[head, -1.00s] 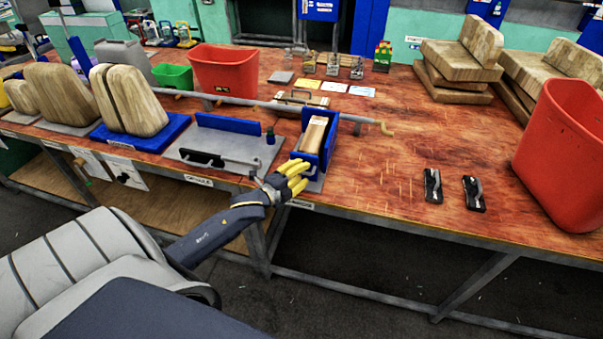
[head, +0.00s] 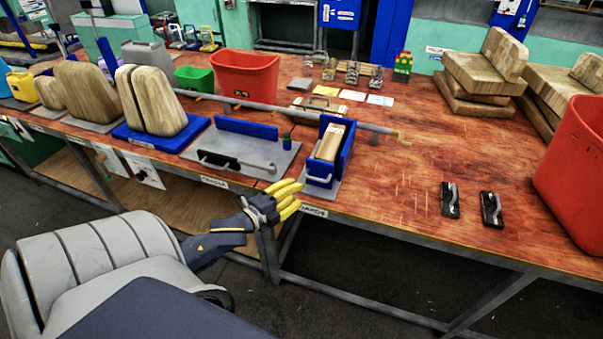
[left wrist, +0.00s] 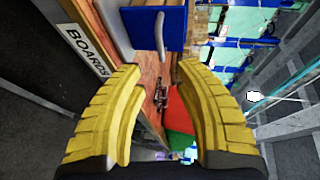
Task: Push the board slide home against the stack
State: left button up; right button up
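The board slide (head: 319,181) is a blue plate with a pale handle, at the front of a blue holder (head: 346,157) by the bench's front edge. A stack of light wooden boards (head: 330,142) lies in the holder behind it. Whether slide and stack touch is hard to tell. My left gripper (head: 298,196), with yellow fingers, is in front of the bench edge, just left of and below the slide, apart from it. In the left wrist view the gripper (left wrist: 158,70) is open and empty, with the slide's handle (left wrist: 160,32) beyond the fingertips. My right gripper is not in view.
A grey plate with a black handle (head: 219,161) lies left of the holder. Two black clamps (head: 450,199) and a red bin (head: 575,160) are at right. The bench between is clear.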

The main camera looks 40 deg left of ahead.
aim_at(320, 181)
pick_arm(q)
jog(key=shift+s+r, duration=0.15)
jog(key=shift+s, duration=0.6)
jog(key=shift+c, duration=0.2)
jog(key=shift+d, duration=0.1)
jog(key=shift+c, duration=1.2)
jog(key=shift+d+n, duration=0.35)
jog(key=shift+n, duration=0.05)
jog(key=shift+c, duration=1)
jog(key=d+n+y, duration=0.1)
jog(key=d, duration=0.1)
jog(key=d+n+y, duration=0.1)
jog(key=d, duration=0.2)
jog(key=s+d+n+y, duration=0.1)
jog(key=d, duration=0.1)
jog(key=shift+d+r+y, duration=0.3)
jog(key=shift+r, duration=0.1)
grip_shut()
jog(key=w+a+y, duration=0.1)
jog(key=w+a, duration=0.1)
jog(key=w, duration=0.1)
jog(key=w+a+f, duration=0.1)
jog(key=w+a, duration=0.1)
jog(key=w, duration=0.2)
jog(key=w+a+f+g+y, duration=0.1)
jog(key=w+a, duration=0.1)
jog(key=w, duration=0.2)
jog(key=shift+w+f+y, duration=0.15)
jog(key=shift+f+y, duration=0.1)
jog(key=shift+y, duration=0.05)
